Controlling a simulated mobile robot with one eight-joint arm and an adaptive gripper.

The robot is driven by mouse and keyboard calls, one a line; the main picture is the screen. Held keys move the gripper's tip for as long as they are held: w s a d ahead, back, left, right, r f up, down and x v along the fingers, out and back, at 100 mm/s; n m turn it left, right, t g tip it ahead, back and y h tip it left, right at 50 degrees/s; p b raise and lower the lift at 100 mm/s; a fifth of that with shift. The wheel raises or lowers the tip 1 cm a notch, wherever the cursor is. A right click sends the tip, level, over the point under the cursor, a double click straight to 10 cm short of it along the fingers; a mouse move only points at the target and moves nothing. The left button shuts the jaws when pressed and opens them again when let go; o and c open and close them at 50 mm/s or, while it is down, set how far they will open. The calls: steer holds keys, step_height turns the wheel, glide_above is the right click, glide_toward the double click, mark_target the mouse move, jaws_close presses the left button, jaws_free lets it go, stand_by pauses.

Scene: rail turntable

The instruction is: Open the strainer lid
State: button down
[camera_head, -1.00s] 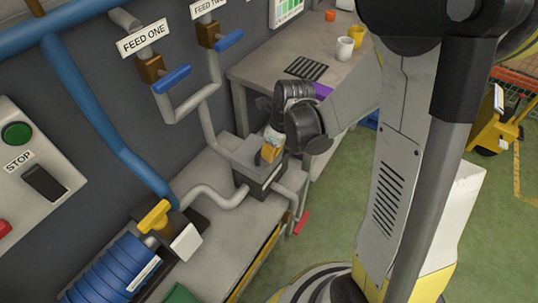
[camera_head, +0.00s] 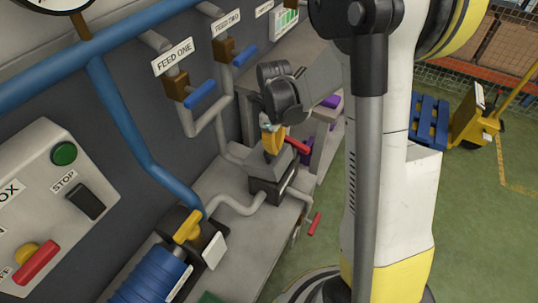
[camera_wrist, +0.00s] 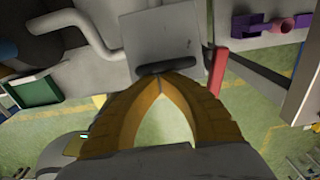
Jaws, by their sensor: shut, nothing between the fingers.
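The strainer is a grey box (camera_head: 272,184) on the bench, with pipes running into it. Its lid is a flat grey plate (camera_wrist: 160,32) with a dark bar handle (camera_wrist: 166,68) at its near edge in the wrist view. In the head view the top of the box looks tilted, but I cannot tell how far the lid is raised. My gripper (camera_wrist: 161,80) has its yellow fingers shut, tips together, right by the handle. It also shows in the head view (camera_head: 272,143), just above the box. Whether the tips touch the handle is unclear.
A red lever (camera_head: 297,146) stands close to the right of my gripper; a red bar (camera_wrist: 217,72) shows beside the lid. A lower red handle (camera_head: 315,223) hangs at the bench edge. Blue feed valve handles (camera_head: 201,95) are on the wall.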

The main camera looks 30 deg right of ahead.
steer(key=w+a, duration=0.1)
steer(key=w, duration=0.1)
steer(key=w+a+r+p, duration=0.1)
steer(key=w+a, duration=0.1)
steer(key=w+a+r, duration=0.1)
steer(key=w, duration=0.1)
steer(key=shift+w+a+r, duration=0.15)
steer(key=shift+w+a, duration=0.15)
steer(key=shift+d, duration=0.1)
stand_by(1.0)
